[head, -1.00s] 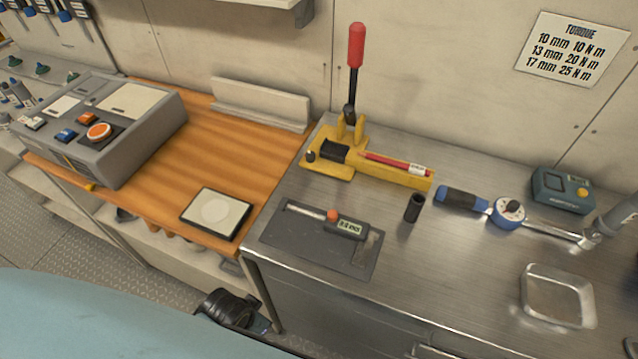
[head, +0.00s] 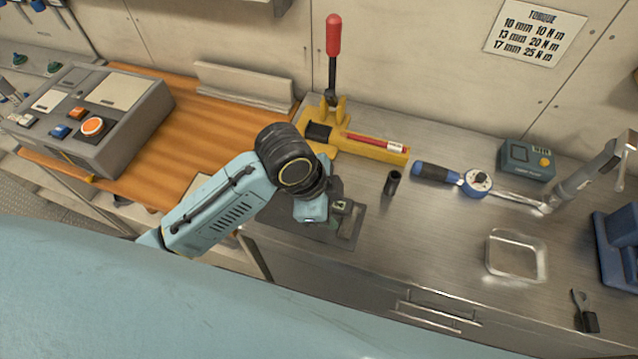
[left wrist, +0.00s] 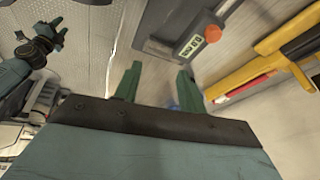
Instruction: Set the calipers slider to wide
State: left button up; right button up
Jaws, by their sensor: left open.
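The calipers lie on a dark mat (head: 352,232) at the front left of the steel bench. In the head view my left gripper (head: 338,212) hangs over them and hides most of them.
A yellow press (head: 335,135) with a red-topped lever stands behind the mat. A dark cylinder (head: 392,183), a torque wrench (head: 440,174) and a clear tray (head: 515,256) lie to the right. A grey control box (head: 90,115) sits on the wooden top at left. Bare steel lies between the mat and tray.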

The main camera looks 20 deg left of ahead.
pick_arm(q)
jog(key=w+a+r+m+g+y+p, duration=0.1)
jog(key=w+a+r+m+y, duration=0.15)
jog(key=r+m, duration=0.2)
jog(key=w+a+r+m+g+y, duration=0.1)
jog(key=w+a+r+m, duration=0.1)
jog(key=w+r+m, duration=0.25)
jog(key=shift+m, duration=0.5)
jog(key=f, duration=1.4)
jog(key=shift+s+d+f, duration=0.1)
jog(key=shift+s+d, duration=0.1)
jog(key=shift+s, duration=0.2)
grip_shut()
